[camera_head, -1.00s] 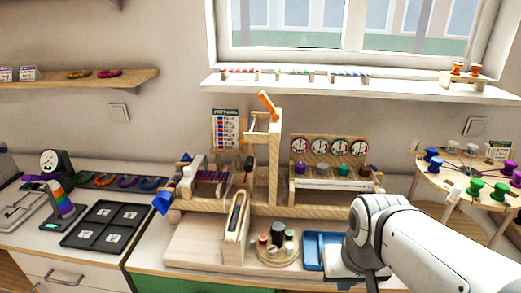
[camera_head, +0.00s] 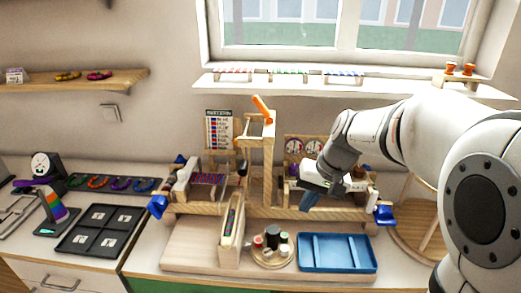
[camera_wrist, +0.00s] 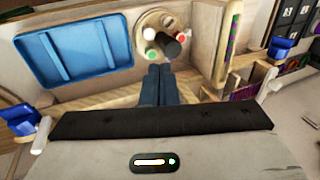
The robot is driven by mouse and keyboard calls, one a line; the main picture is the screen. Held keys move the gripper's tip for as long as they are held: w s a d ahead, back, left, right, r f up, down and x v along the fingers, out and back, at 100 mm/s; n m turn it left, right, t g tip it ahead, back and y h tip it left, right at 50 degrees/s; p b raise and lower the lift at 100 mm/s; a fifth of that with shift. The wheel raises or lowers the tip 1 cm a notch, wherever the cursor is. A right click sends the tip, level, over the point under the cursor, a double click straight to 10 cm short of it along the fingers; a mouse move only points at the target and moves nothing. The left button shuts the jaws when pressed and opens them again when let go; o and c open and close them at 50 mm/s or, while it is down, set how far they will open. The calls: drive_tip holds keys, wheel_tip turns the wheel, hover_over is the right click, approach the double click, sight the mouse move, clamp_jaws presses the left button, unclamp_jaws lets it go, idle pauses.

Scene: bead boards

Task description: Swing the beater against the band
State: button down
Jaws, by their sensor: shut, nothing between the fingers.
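The wooden loom (camera_head: 225,208) stands across the bench with blue knobs at its ends. A striped band (camera_head: 208,179) lies on its left part; part of it shows in the wrist view (camera_wrist: 243,84). A tall wooden upright (camera_head: 269,165) with an orange handle (camera_head: 261,108) rises from the middle; I cannot tell for sure which part is the beater. My gripper (camera_head: 308,203) is over the loom's right part, right of the upright, pointing down, shut and empty. In the wrist view its fingertips (camera_wrist: 158,72) are together near a round bead holder (camera_wrist: 163,34).
In front are a blue tray (camera_head: 337,252), a bead holder with a dark cylinder (camera_head: 273,240), and a slanted wooden holder with a bead strip (camera_head: 231,223). A dark divided tray (camera_head: 101,230) lies left. My arm hides much of the right side.

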drive_tip(key=w+a+f+y+p, duration=0.1)
drive_tip(key=w+a+y+p, duration=0.15)
drive_tip(key=w, duration=0.75)
drive_tip(key=w+a+f+y+p, duration=0.1)
drive_tip(key=w+a+y, duration=0.2)
drive_tip(key=w, duration=0.8)
drive_tip(key=p+x, duration=0.2)
drive_tip(key=x, duration=0.7)
drive_tip(key=shift+s+a+g, duration=0.3)
drive_tip(key=shift+a, duration=0.2)
